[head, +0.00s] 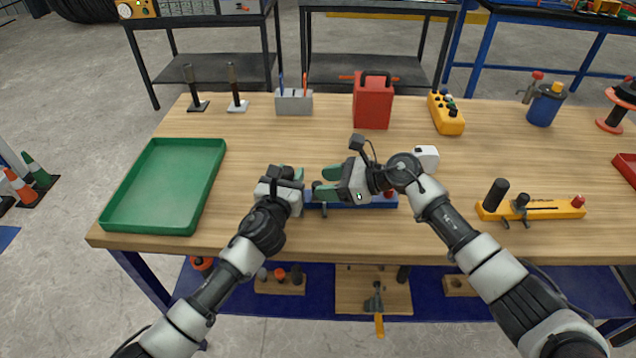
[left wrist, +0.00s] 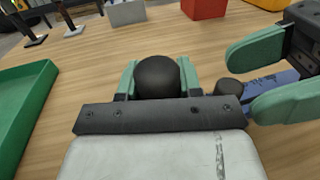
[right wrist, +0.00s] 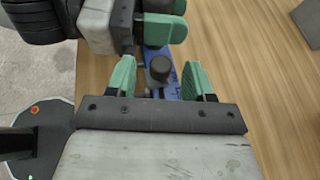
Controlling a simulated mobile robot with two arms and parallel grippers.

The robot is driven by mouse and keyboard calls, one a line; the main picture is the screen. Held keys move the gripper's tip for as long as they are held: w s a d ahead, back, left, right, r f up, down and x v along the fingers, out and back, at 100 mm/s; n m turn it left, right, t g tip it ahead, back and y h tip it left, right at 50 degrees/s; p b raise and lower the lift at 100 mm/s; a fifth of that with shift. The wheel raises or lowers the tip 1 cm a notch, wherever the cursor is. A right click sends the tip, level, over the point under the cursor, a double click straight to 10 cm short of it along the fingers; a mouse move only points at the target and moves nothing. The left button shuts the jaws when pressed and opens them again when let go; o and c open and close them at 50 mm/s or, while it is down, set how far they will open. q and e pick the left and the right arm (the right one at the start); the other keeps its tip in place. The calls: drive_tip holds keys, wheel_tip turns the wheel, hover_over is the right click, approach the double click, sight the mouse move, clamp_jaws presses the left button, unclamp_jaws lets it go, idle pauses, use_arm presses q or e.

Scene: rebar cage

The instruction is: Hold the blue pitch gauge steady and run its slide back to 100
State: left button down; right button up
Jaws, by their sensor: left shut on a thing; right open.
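The blue pitch gauge (head: 345,203) lies on the wooden table near its front edge, partly covered by my grippers. My left gripper (head: 291,176) is shut on the black post at the gauge's left end; the post's round top (left wrist: 158,75) shows between the green fingers in the left wrist view. My right gripper (head: 326,184) is open. In the right wrist view its fingers stand on either side of the dark slide knob (right wrist: 160,67), with gaps visible. The slide sits close to the left post. The scale marks are too small to read.
A yellow gauge (head: 545,210) lies to the right, and a green tray (head: 165,185) to the left. A white block (head: 427,157) stands behind my right wrist. A red can (head: 373,105), a grey holder (head: 293,103) and a yellow box (head: 446,115) stand at the back.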

drive_tip(key=v, duration=0.5)
drive_tip(key=shift+w, duration=0.1)
use_arm(q)
drive_tip(key=c, duration=0.7)
unclamp_jaws()
